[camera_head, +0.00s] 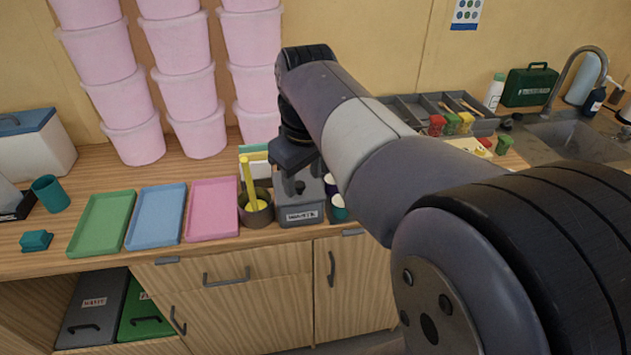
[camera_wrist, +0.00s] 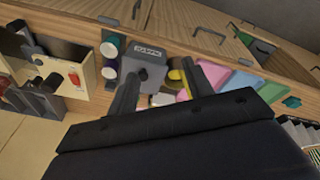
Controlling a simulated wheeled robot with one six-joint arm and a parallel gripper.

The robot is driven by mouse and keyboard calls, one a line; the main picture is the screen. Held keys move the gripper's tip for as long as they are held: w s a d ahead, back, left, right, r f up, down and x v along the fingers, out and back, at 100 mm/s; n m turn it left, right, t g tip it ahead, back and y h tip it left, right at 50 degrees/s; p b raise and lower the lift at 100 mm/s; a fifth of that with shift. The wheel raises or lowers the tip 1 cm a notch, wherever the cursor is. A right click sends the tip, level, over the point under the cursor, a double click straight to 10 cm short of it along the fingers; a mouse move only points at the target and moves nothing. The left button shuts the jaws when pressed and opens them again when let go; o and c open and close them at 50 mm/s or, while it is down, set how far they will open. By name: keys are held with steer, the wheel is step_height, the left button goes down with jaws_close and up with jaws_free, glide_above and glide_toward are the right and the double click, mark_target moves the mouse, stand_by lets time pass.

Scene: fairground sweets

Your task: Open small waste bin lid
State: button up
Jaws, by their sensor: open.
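The small waste bin (camera_head: 300,212) is a grey box with a white label on its front, standing near the counter's front edge. It also shows in the wrist view (camera_wrist: 148,61), with its label towards the top. My gripper (camera_head: 296,184) is over the bin's top in the head view and hides much of the lid. In the wrist view my gripper (camera_wrist: 160,70) has its two fingers spread apart, with nothing held between them. I cannot tell whether the fingers touch the bin. The lid looks shut, but its top is partly hidden.
A dark pot (camera_head: 257,215) with a yellow handle stands close left of the bin, and small cups (camera_head: 338,212) stand close right. Pink (camera_head: 213,210), blue (camera_head: 156,217) and green (camera_head: 102,222) trays lie farther left. Stacked pink tubs (camera_head: 190,85) stand behind.

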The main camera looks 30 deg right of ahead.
steer(key=shift+s+a+m, duration=0.15)
steer(key=shift+s+a, duration=0.05)
steer(key=shift+s, duration=0.5)
steer(key=shift+s+a+m, duration=0.15)
steer(key=shift+s+a, duration=0.05)
steer(key=shift+s, duration=0.45)
steer(key=shift+w, duration=0.1)
